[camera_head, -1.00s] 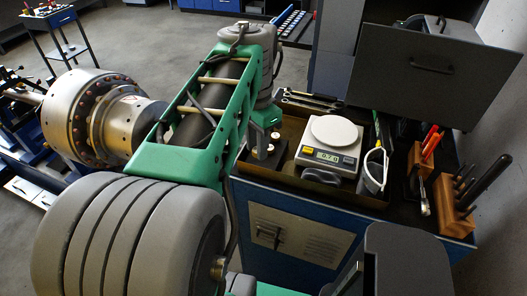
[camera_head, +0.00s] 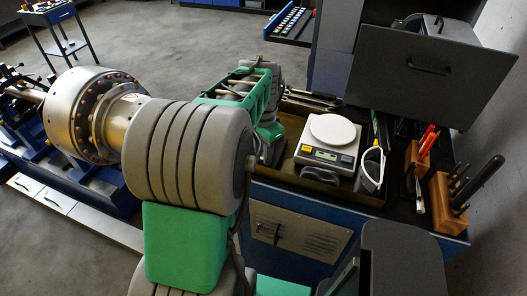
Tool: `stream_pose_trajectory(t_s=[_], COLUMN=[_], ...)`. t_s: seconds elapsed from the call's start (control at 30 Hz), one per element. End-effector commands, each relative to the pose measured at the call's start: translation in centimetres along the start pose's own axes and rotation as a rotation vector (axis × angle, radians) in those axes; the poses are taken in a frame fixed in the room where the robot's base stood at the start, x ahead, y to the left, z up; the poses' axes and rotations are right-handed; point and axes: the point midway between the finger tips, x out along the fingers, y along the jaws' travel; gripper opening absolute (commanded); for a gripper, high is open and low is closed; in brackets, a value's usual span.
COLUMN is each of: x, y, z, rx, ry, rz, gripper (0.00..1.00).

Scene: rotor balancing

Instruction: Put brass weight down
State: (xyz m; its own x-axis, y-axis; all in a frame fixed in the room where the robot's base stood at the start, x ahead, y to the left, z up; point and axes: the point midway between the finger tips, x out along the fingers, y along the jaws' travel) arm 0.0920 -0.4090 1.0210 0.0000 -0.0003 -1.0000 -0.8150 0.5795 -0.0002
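No brass weight can be made out; my own arm hides the left end of the tray. The brown tray (camera_head: 345,190) lies on top of the blue cabinet. My gripper (camera_head: 270,150) is low over the tray's left end, left of the white scale. It is small, dark and partly covered by my arm links, so its fingers and anything between them cannot be made out. The white scale (camera_head: 327,146) stands in the tray with its round pan empty.
Safety glasses (camera_head: 371,170) lie right of the scale. Wrenches (camera_head: 310,97) lie behind it. Wooden blocks with tools (camera_head: 447,203) stand at the cabinet's right edge. A large steel rotor (camera_head: 85,115) sits at the left. A grey drawer front (camera_head: 430,70) rises behind.

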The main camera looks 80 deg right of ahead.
Motion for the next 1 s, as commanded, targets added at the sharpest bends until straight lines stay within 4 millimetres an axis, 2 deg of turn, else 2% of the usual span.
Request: stream_pose_trajectory(t_s=[0.03,0.27,0.47,0.6,0.67,1.0], x=[0.0,0.0,-0.1,-0.9,-1.9,-10.3], y=[0.0,0.0,0.0,-0.1,-0.1,-0.1], z=[0.0,0.0,0.0,-0.1,-0.1,-0.1], rx=[0.0,0.0,0.0,0.0,0.0,0.0], ry=[0.0,0.0,0.0,0.002,0.003,0.002], rz=[0.0,0.0,0.0,-0.002,-0.002,-0.002], gripper=[0.3,0.48,0.48,0.48,0.48,0.48])
